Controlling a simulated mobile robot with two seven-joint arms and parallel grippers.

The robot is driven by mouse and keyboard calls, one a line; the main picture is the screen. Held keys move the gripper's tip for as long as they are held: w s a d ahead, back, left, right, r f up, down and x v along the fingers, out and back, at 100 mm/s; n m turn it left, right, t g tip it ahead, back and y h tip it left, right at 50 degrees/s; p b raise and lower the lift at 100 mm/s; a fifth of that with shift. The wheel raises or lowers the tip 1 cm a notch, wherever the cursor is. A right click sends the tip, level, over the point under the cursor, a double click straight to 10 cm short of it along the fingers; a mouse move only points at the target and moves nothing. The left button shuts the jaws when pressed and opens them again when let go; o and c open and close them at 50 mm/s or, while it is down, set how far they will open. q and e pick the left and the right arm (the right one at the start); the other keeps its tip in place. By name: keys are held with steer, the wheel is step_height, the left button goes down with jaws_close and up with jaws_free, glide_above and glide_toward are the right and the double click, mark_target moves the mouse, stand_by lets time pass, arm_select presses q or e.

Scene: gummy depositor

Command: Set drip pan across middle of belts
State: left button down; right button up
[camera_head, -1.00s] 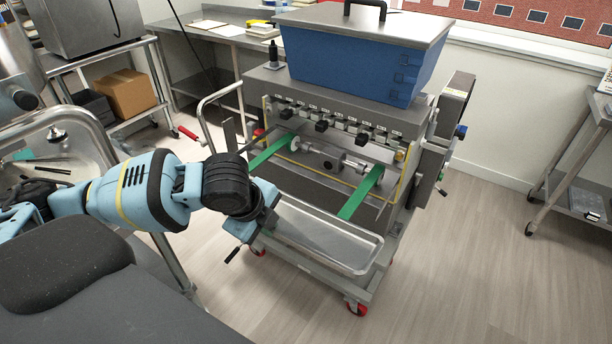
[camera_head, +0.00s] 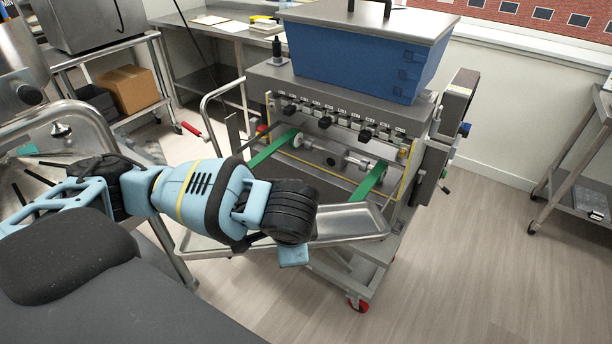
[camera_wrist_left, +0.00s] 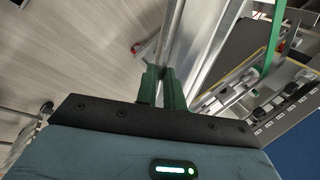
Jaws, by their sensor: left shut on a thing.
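The drip pan (camera_head: 352,222) is a long shallow metal tray in front of the depositor, slanted to its front; my left arm hides its middle. My left gripper (camera_wrist_left: 163,75) is shut on the pan's edge, and the pan (camera_wrist_left: 212,55) runs up from the green fingers in the left wrist view. In the head view the fingers are hidden behind my wrist. Two green belts, left (camera_head: 272,149) and right (camera_head: 368,182), run under the nozzles, behind the pan. The pan seems apart from the belts. My right gripper is not in view.
The depositor (camera_head: 345,105) carries a blue hopper (camera_head: 360,55) above a row of nozzles, on a wheeled frame. A metal sink (camera_head: 85,135) stands at the left. A cart (camera_head: 578,190) stands at the far right. The floor between is clear.

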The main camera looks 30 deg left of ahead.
arm_select(q)
steer(key=r+n+g, duration=0.1)
steer(key=n, duration=0.2)
steer(key=s+d+r+n+g+y, duration=0.1)
steer(key=n, duration=0.3)
steer(key=s+d+r+n+g, duration=0.1)
steer(key=n, duration=0.2)
steer(key=shift+r+n+g+y, duration=0.25)
steer(key=shift+n+g+y, duration=0.05)
steer(key=shift+y, duration=0.1)
steer(key=shift+a, duration=0.1)
